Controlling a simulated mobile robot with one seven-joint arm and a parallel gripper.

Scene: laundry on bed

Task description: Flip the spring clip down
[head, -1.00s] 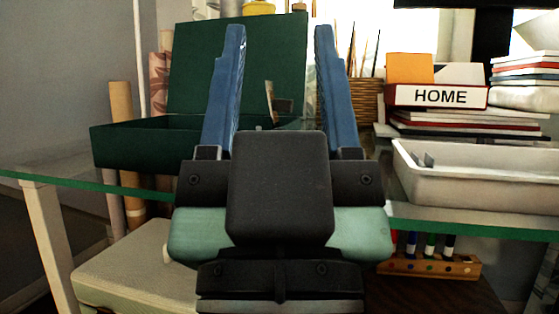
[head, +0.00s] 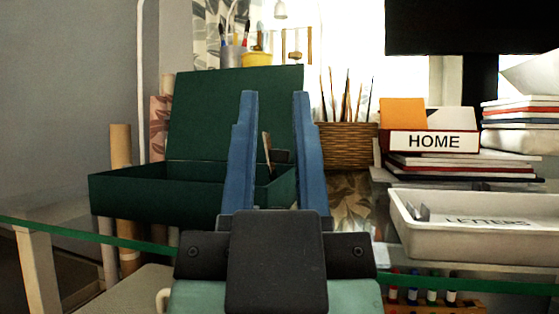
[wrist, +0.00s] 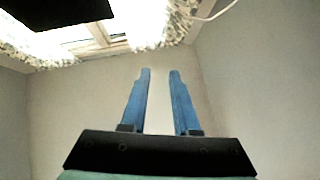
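The dark green box (head: 130,193) stands with its lid (head: 225,115) raised on the glass table in the head view. A small upright piece, tan with a dark block beside it (head: 267,150), shows between my fingers at the box's right end. It looks like the spring clip, standing up, but its lower part is hidden. My gripper (head: 275,95) points away from the camera, in front of the box, with its two blue fingers apart and nothing visibly held. In the wrist view my gripper (wrist: 160,71) also shows a gap between the fingers; neither box nor clip is visible there.
A white letters tray (head: 480,243) lies to the right on the glass table (head: 75,232). Behind it are a HOME box (head: 433,142) and stacked books. A wicker basket (head: 345,145) with brushes stands behind my gripper. Rolled tubes (head: 121,165) stand at left.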

